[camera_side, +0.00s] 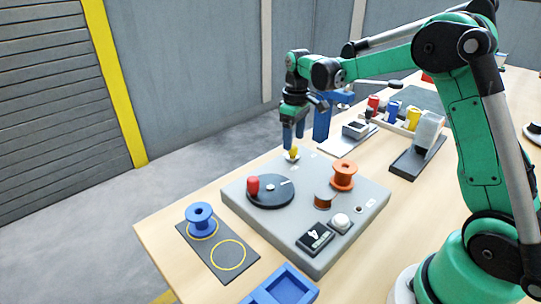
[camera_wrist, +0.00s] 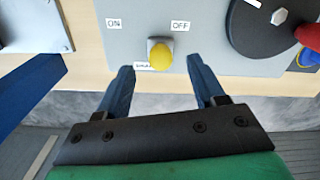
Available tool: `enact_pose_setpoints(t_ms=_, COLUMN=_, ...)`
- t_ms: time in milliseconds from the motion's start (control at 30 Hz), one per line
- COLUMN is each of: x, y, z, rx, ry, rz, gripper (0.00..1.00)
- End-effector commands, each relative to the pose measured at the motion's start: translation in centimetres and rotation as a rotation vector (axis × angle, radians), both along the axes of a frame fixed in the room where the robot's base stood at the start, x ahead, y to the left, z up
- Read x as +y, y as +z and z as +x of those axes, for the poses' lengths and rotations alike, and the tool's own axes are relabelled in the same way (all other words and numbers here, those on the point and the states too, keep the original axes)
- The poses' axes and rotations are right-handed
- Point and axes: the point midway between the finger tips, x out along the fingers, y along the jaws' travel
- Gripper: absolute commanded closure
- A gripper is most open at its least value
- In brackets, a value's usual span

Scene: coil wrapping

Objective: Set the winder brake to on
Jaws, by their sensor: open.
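The winder brake (camera_wrist: 160,55) is a yellow knob on a small pale base, near the edge of the grey winder panel. An ON label (camera_wrist: 114,22) lies to its left in the wrist view and an OFF label (camera_wrist: 180,26) to its right. Which label the knob leans to is unclear. My gripper (camera_wrist: 160,68) is open and empty, with one blue finger on either side of the knob and gaps between. In the side view my gripper (camera_side: 294,138) points down just above the yellow knob (camera_side: 293,152). Part of the label beside the base is hidden by the knob.
The winder (camera_side: 330,255) carries a dark disc (camera_side: 268,193) with a red handle (camera_side: 253,186), an orange spool (camera_side: 343,174), a display and a white button. A blue post (camera_side: 322,122) stands close behind my gripper. A blue spool (camera_side: 200,218) sits on a dark mat at left.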

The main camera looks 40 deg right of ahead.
Motion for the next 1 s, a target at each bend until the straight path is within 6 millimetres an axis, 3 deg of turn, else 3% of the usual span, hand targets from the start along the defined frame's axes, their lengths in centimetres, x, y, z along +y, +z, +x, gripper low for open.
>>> enact_pose_setpoints(t_ms=200, x=0.0, y=-2.7, z=0.0, rx=-0.001, ry=0.000, rz=-0.001, gripper=0.38)
enact_pose_setpoints(t_ms=533, x=0.0, y=-3.2, z=0.0, rx=-0.002, ry=-0.001, rz=-0.001, gripper=0.38)
enact_pose_setpoints(t_ms=567, x=0.0, y=-3.2, z=0.0, rx=-0.002, ry=-0.001, rz=-0.001, gripper=0.43)
enact_pose_setpoints(t_ms=767, x=0.1, y=-3.2, z=0.0, rx=-0.002, ry=-0.001, rz=-0.001, gripper=1.00)
enact_pose_setpoints(t_ms=1000, x=0.1, y=-3.2, z=0.0, rx=-0.002, ry=-0.001, rz=-0.001, gripper=1.00)
